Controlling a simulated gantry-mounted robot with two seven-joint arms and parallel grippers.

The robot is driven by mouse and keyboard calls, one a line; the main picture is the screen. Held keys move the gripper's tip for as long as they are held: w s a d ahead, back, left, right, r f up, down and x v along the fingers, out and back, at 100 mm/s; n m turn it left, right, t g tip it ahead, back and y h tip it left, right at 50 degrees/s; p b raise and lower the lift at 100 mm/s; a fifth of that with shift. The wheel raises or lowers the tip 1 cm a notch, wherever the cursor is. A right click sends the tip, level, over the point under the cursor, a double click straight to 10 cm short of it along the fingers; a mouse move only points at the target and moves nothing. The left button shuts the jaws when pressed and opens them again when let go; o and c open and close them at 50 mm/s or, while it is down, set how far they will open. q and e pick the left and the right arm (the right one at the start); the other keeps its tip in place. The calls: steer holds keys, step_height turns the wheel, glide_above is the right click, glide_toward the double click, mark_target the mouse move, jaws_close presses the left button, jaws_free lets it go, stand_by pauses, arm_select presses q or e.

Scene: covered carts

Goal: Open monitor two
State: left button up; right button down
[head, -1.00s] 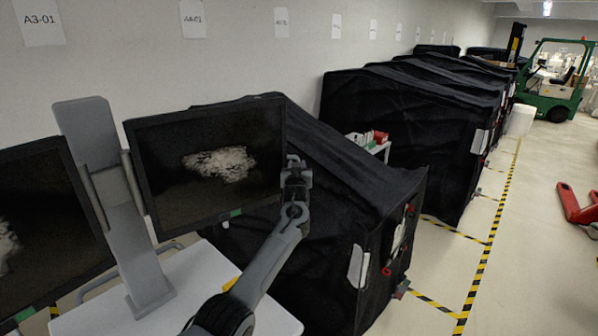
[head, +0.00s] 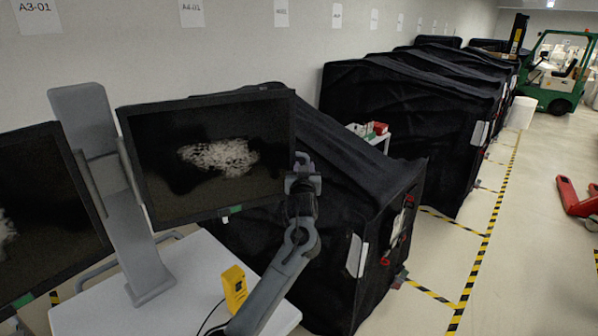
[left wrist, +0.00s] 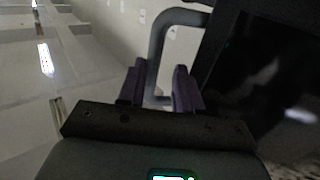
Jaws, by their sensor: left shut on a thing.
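Two dark monitors hang on a grey column (head: 112,185) above a white cart top. The right-hand monitor (head: 205,205) shows a pale blotchy picture; the left-hand monitor (head: 60,225) is cut off by the frame's edge. My left gripper (head: 302,168) is at the right edge of the right-hand monitor. In the left wrist view, the purple fingers (left wrist: 160,92) are shut on a grey curved handle (left wrist: 157,52) beside the monitor's dark screen (left wrist: 265,80). My right gripper does not show.
A yellow device (head: 234,288) with a cable stands on the white cart top (head: 125,310), close to my arm. Black-covered carts (head: 395,125) line the wall. The floor at right is open, with a red pallet jack (head: 577,198) and a green forklift (head: 556,75).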

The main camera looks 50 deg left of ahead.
arm_select(q)
steer(key=shift+s+a+n+g+y, duration=0.3)
steer(key=shift+s+a+n+y, duration=0.1)
steer(key=shift+s+a, duration=0.4)
steer(key=s+d+p, duration=0.1)
steer(key=d+p, duration=0.6)
steer(key=d, duration=0.7)
steer(key=shift+f+m+h, duration=0.25)
steer(key=shift+m+h, duration=0.15)
steer(key=shift+s+d, duration=0.1)
steer(key=shift+p, duration=0.4)
